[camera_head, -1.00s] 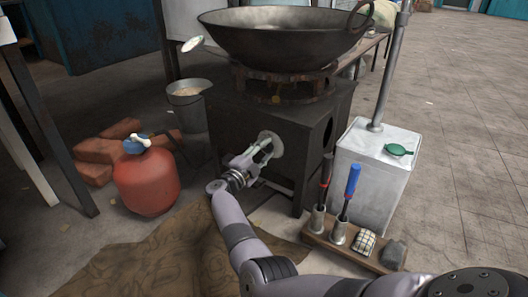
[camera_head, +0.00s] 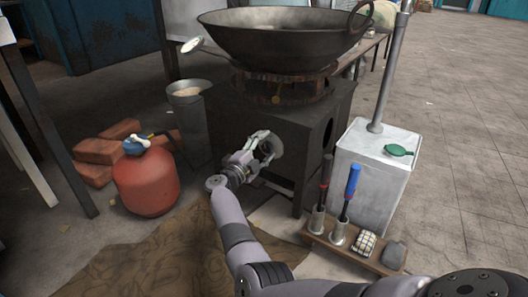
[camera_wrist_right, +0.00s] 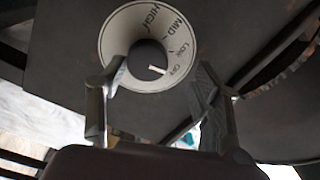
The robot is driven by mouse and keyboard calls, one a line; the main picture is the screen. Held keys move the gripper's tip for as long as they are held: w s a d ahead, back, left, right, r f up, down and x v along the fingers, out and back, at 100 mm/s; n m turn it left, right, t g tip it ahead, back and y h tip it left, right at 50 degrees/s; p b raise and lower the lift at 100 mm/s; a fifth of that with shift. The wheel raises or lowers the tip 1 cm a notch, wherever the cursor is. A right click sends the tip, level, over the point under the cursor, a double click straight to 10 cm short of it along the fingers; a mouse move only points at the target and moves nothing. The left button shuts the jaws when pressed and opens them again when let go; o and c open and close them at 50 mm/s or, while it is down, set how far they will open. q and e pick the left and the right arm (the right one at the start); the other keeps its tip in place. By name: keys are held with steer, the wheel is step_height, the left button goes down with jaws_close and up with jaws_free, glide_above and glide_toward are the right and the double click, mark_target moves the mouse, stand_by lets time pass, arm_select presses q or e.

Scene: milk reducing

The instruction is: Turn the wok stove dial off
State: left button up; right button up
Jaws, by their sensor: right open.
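The wok stove (camera_head: 285,135) is a dark metal box with a large wok (camera_head: 285,40) on top. Its dial (camera_head: 270,148) is on the front face. In the right wrist view the dial's white plate (camera_wrist_right: 122,45) reads HIGH, MID, LOW and OFF around a dark round knob (camera_wrist_right: 146,55). The knob's white mark points towards the OFF lettering. My right gripper (camera_head: 257,145) is at the dial, open and empty. In the right wrist view its fingers (camera_wrist_right: 158,78) stand apart on either side below the knob, with no visible grip on it. My left gripper is out of view.
A red gas cylinder (camera_head: 147,182) stands left of the stove, beside bricks (camera_head: 97,150) and a metal bucket (camera_head: 190,110). A metal canister (camera_head: 372,170) and a wooden tool rack (camera_head: 320,234) stand to the right. Open floor lies at far right.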

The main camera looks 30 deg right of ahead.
steer(key=r, duration=0.7)
steer(key=shift+w+a+r, duration=0.2)
steer(key=shift+r, duration=0.05)
steer(key=shift+d+r, duration=0.1)
steer(key=shift+r, duration=0.25)
